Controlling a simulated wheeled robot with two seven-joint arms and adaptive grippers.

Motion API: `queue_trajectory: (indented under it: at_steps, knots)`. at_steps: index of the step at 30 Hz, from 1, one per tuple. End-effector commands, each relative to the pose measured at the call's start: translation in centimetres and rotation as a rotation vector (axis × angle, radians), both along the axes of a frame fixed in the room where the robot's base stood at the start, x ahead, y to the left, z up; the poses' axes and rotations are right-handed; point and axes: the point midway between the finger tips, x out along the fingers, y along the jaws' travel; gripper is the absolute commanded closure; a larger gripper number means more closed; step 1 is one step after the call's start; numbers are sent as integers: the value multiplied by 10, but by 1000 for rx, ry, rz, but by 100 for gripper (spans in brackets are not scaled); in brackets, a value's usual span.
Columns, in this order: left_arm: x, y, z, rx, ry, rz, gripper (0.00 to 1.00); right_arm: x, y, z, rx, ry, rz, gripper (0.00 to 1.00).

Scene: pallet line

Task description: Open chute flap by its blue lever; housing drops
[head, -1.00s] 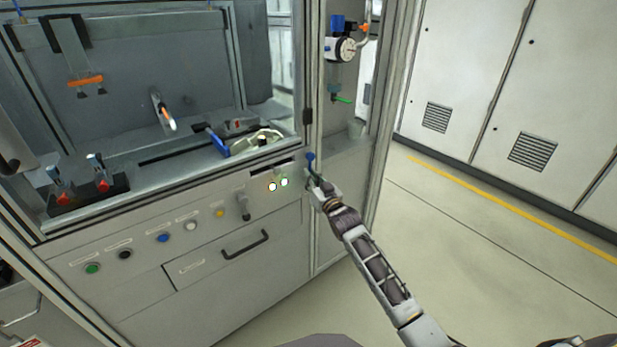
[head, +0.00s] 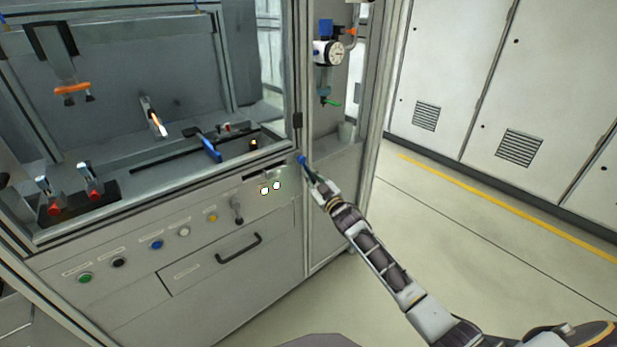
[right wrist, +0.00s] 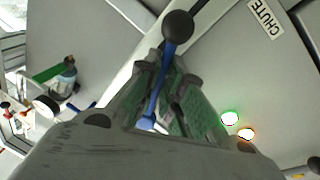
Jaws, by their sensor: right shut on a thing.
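The blue lever (head: 302,161) is at the right end of the machine's front panel, tilted to the left in the head view. In the right wrist view the blue lever (right wrist: 165,70) has a dark ball knob at its end. My right gripper (head: 314,178) is shut on the lever; in the right wrist view its fingers (right wrist: 167,82) lie either side of the blue stem. A CHUTE label (right wrist: 264,18) is on the panel close by. I cannot make out the flap clearly. The housing is not visible now. My left gripper is not in view.
Two lit indicators (head: 270,188) are left of the gripper. A drawer handle (head: 238,247) and several coloured buttons (head: 156,244) are on the front panel. A pressure gauge (head: 328,53) hangs above. Open floor (head: 430,240) lies to the right.

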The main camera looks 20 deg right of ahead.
Motion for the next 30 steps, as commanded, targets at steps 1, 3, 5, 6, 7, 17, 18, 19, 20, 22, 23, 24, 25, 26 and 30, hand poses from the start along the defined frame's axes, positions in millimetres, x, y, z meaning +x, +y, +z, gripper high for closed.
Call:
queue_trajectory:
  at_steps: [1,3,5,6,7,17,18,19,20,22,23,24,25,26,30]
  knots:
    - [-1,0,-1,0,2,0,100,0,-1,1,-11,-4,0,100]
    - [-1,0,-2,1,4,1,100,1,-2,1,-24,-8,1,100]
    - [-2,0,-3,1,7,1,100,1,-2,1,-33,-11,1,100]
    - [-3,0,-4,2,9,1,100,1,-2,1,-37,-13,1,100]
    - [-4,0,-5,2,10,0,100,1,-3,1,-40,-14,0,100]
    - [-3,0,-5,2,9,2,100,1,-3,2,-50,-19,0,100]
    - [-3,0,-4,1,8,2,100,1,-3,2,-51,-19,0,100]
    - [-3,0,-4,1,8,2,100,1,-4,2,-51,-19,0,100]
    - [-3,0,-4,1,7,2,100,1,-4,2,-51,-19,0,100]
    - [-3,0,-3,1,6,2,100,1,-4,2,-50,-19,0,84]
    - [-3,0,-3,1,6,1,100,1,-4,2,-50,-19,0,81]
    - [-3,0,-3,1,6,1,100,1,-4,2,-49,-19,0,75]
    - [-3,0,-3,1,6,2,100,1,-4,2,-49,-19,0,72]
    - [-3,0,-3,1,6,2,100,1,-3,2,-49,-18,-1,69]
    - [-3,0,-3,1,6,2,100,1,-3,2,-47,-17,0,69]
